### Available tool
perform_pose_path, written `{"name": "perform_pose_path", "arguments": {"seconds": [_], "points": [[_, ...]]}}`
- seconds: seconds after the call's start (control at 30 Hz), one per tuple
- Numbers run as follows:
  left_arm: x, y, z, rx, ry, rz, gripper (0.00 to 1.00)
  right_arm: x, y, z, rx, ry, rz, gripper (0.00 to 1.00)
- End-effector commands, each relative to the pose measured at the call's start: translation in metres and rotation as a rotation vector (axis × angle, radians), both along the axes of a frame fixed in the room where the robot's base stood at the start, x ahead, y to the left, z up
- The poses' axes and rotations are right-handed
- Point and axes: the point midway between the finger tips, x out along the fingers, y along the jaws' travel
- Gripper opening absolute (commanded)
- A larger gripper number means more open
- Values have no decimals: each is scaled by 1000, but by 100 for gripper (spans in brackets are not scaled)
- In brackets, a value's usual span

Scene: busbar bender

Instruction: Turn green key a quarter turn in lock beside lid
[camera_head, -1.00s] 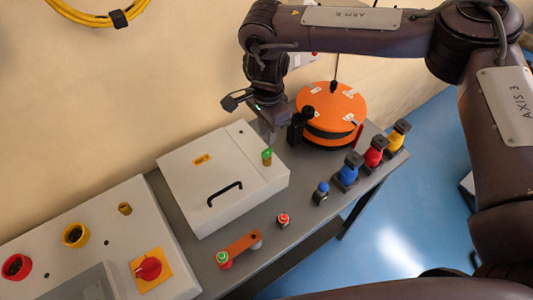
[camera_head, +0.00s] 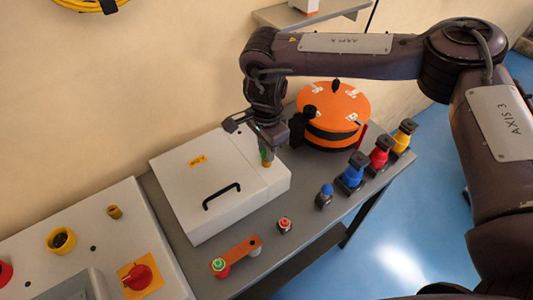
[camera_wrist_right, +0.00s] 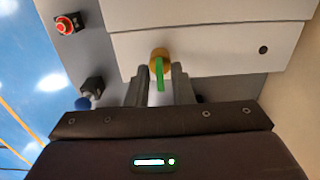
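The white box with the lid (camera_head: 210,175) sits on the grey bench, with a black handle (camera_head: 221,196) on the lid. The brass lock (camera_head: 266,163) is on the strip beside the lid. My right gripper (camera_head: 267,152) is over the lock and mostly hides the green key in the head view. In the right wrist view the green key (camera_wrist_right: 160,73) stands in the brass lock (camera_wrist_right: 160,54), its bow seen nearly edge-on. The fingers of my right gripper (camera_wrist_right: 159,92) are on either side of the key, open, with gaps visible. My left gripper is out of view.
An orange drum (camera_head: 334,108) stands close behind and right of my right gripper. Blue (camera_head: 352,170), red (camera_head: 379,152) and yellow (camera_head: 402,136) parts line the bench's right side. An orange bar (camera_head: 236,252) lies in front of the box. A control panel (camera_head: 85,240) is at left.

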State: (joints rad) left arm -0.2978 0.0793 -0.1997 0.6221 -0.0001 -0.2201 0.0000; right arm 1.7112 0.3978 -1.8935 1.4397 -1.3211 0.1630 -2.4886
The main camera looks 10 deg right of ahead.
Motion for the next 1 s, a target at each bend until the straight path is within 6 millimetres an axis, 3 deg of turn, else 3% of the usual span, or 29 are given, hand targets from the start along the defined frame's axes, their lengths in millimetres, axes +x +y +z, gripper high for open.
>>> {"name": "perform_pose_path", "arguments": {"seconds": [0.1, 0.27, 0.47, 0.8, 1.0], "points": [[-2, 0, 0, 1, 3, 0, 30, 0, 0, 0, 0, 0, 0, 21], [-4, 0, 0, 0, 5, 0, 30, 0, 0, 0, 0, 0, -1, 0], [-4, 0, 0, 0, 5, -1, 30, 0, 0, 0, 0, 0, -20, 0], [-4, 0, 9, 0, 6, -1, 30, 0, 0, 1, 0, 1, -456, 0], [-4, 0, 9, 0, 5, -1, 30, 0, -1, 0, -1, 0, -505, 0]]}}
